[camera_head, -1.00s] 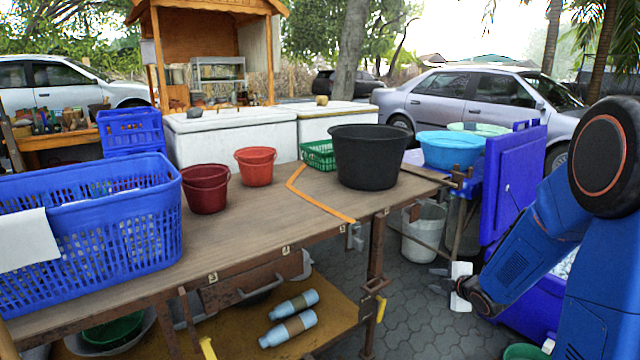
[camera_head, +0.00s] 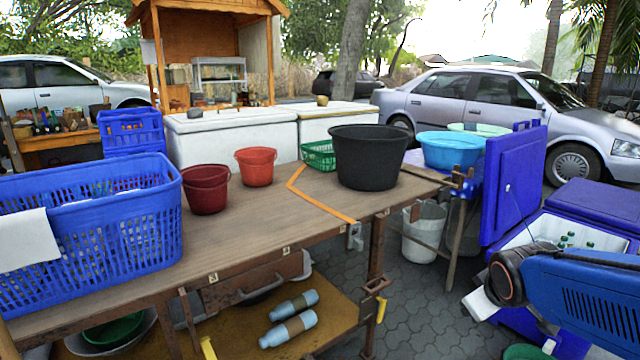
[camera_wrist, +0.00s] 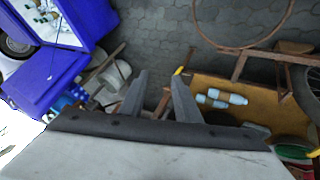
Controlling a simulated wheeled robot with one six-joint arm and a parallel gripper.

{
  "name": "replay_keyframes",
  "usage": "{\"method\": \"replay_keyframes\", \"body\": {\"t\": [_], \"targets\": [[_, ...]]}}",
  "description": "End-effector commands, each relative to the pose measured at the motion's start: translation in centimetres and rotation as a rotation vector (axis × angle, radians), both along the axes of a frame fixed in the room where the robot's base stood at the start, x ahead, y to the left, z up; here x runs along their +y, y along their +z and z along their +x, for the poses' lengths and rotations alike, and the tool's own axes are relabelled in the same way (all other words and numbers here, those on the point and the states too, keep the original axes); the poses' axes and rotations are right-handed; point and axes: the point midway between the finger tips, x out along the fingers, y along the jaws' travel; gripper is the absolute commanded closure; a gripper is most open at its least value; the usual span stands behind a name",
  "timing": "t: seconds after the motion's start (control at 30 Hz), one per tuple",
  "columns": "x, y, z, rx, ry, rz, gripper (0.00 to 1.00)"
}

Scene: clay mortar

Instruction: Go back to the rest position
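My gripper (camera_wrist: 157,82) is in the wrist view, with its two grey fingers apart and nothing between them. It points down over the grey paving, beside the table's lower shelf (camera_wrist: 265,95). In the head view my blue arm is at the lower right, in front of the blue cooler, and the gripper fingers are mostly hidden behind the arm.
A wooden table (camera_head: 255,220) bears a blue basket (camera_head: 90,225), two red buckets and a black tub (camera_head: 367,157). Two light blue bottles (camera_head: 288,327) lie on its lower shelf. An open blue cooler (camera_head: 570,232) with bottles stands right.

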Motion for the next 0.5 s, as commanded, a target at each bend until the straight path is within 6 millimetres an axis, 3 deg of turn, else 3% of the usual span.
{"method": "replay_keyframes", "body": {"t": [0.3,0.5], "targets": [[3.5,1.1,-10.6,0.103,-0.219,0.234,0.70],[5.3,1.0,-15.4,0.165,-0.302,0.335,0.70]]}}
